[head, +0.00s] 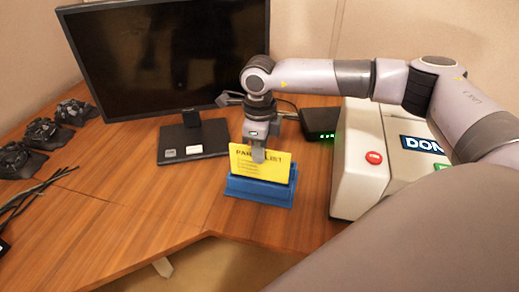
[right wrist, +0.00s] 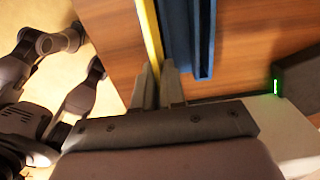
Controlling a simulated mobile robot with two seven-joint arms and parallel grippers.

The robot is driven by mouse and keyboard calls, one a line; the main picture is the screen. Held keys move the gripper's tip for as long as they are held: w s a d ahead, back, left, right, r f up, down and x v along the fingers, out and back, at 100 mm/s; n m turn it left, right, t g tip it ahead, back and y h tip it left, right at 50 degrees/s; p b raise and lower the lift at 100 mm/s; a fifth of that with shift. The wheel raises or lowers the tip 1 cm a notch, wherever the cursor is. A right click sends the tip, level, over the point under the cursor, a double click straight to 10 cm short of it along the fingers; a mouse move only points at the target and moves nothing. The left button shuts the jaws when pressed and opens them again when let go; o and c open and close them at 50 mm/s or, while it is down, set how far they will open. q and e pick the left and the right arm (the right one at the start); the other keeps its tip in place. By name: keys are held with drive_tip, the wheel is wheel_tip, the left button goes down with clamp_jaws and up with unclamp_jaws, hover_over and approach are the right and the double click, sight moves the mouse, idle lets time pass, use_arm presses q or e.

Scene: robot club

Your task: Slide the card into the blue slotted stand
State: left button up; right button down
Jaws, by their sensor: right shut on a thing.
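The yellow card (head: 247,167), printed with a list, stands upright in the head view, directly above or at the blue slotted stand (head: 260,198). My right gripper (head: 258,155) is shut on the card's top edge from above. In the right wrist view the card (right wrist: 149,35) shows edge-on between the fingertips (right wrist: 158,80), beside the blue stand (right wrist: 189,35), with its edge roughly parallel to it. The head view shows the card's lower edge at the stand; I cannot tell whether it sits inside the slot. My left gripper is in neither view.
A black monitor (head: 170,50) stands behind on the wooden desk (head: 120,215). A black box with green lights (head: 320,124) and a white box with a red button (head: 374,158) are to the right. Dark devices (head: 42,133) lie at the left. Desk left of the stand is clear.

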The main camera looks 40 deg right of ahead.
drive_tip(key=shift+f+b, duration=1.4)
drive_tip(key=shift+f, duration=0.55)
idle(0.9)
drive_tip(key=c, duration=0.7)
unclamp_jaws()
drive_tip(key=shift+c, duration=0.2)
drive_tip(key=shift+r, duration=0.2)
drive_tip(key=shift+r+p, duration=2.45)
drive_tip(key=shift+r, duration=0.9)
